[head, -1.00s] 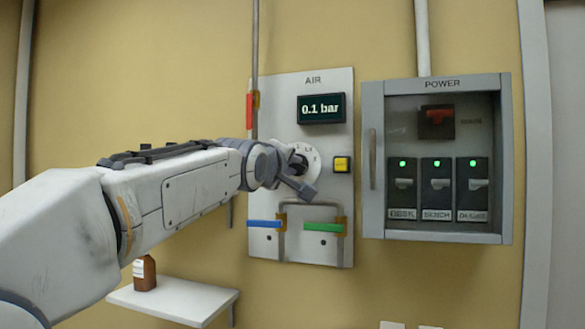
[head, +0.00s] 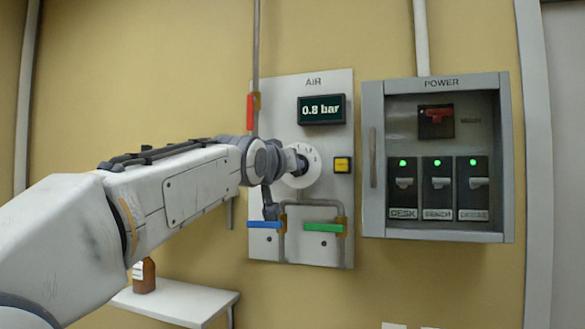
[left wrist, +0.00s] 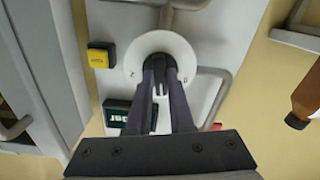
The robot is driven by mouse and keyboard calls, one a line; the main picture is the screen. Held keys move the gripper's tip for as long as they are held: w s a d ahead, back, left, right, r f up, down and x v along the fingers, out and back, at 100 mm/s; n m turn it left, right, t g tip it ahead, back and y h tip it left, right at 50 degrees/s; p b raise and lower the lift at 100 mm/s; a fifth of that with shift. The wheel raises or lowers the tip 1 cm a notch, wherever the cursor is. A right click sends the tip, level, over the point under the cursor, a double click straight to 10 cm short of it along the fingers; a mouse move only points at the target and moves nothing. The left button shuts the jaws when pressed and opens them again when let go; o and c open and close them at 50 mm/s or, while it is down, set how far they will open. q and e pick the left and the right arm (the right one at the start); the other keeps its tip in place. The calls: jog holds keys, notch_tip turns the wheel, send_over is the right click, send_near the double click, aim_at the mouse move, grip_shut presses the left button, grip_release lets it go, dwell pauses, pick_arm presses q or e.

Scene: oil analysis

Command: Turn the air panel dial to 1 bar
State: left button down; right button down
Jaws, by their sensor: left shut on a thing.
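The AIR panel (head: 334,88) is a grey plate on the wall. Its display (head: 321,109) reads 0.8 bar. The round white dial (head: 314,172) is below the display, partly hidden by my left gripper (head: 299,164). In the left wrist view, my left gripper (left wrist: 159,66) points straight at the white dial (left wrist: 163,43), its two dark fingers shut on the dial's dark knob (left wrist: 158,88). The display (left wrist: 116,110) is partly hidden by the fingers there. My right gripper is in neither view.
A yellow button (head: 342,164) sits right of the dial. Blue (head: 264,225), green (head: 323,228) and red (head: 250,111) valve handles surround it on pipes. The POWER cabinet (head: 372,210) stands to the right. A shelf (head: 185,300) holds a brown bottle (head: 144,276) below my arm.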

pick_arm(q)
jog(key=shift+m, duration=1.1)
jog(key=c, duration=0.8)
grip_release()
jog(key=b+v, duration=0.5)
jog(key=v, duration=0.5)
jog(key=shift+s, duration=0.2)
jog(key=shift+a, duration=0.1)
